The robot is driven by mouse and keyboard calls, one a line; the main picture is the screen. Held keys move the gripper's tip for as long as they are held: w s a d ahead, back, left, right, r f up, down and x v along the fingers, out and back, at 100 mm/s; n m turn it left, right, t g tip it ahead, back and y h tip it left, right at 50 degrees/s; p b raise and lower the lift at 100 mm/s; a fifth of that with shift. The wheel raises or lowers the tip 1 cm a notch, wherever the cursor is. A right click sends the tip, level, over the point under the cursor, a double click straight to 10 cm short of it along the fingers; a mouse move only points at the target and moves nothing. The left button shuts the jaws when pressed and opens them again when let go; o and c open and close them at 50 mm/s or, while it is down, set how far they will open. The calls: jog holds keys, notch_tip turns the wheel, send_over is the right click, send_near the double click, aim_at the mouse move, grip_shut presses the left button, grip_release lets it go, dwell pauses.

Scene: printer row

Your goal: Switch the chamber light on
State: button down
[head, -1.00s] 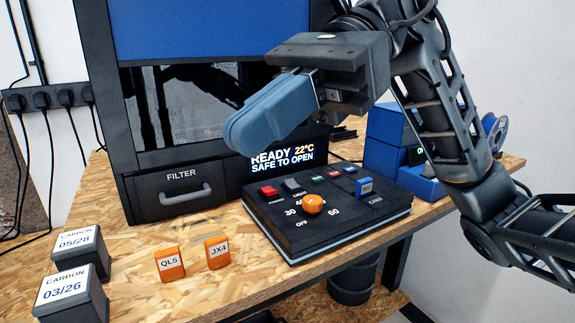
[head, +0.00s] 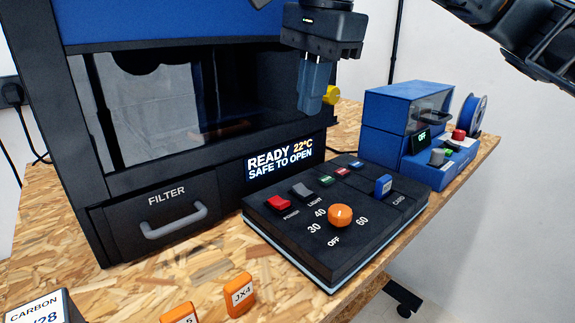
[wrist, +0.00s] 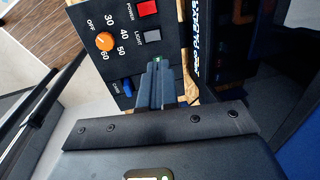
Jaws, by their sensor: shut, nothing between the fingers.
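The black control panel (head: 290,235) sits on the bench in front of the printer. Its grey switch labelled LIGHT (head: 302,190) lies just right of the red POWER switch (head: 278,203); the grey switch also shows in the wrist view (wrist: 152,36). An orange knob (head: 340,216) is in front of them. My gripper (head: 310,110) is shut and empty, pointing down above the back of the panel, apart from it. In the wrist view, the shut fingers (wrist: 157,75) overlap the panel's edge near the LIGHT switch. The printer chamber (head: 190,95) looks dark behind its window.
A blue card (head: 383,186) stands in the panel's slot, with small green and red buttons behind. The display (head: 285,161) reads READY 22°C SAFE TO OPEN. A blue box unit (head: 405,120) and spool stand right. Orange tags (head: 239,294) are in front.

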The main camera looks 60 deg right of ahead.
aim_at(298, 187)
jog(key=f, duration=0.4)
jog(key=w+f+p, duration=0.1)
jog(key=f, duration=0.3)
jog(key=w+f, duration=0.1)
jog(key=f, duration=0.3)
jog(key=shift+w+d+f+p, duration=0.1)
jog(key=shift+d+f+p, duration=0.15)
jog(key=shift+f+p, duration=0.15)
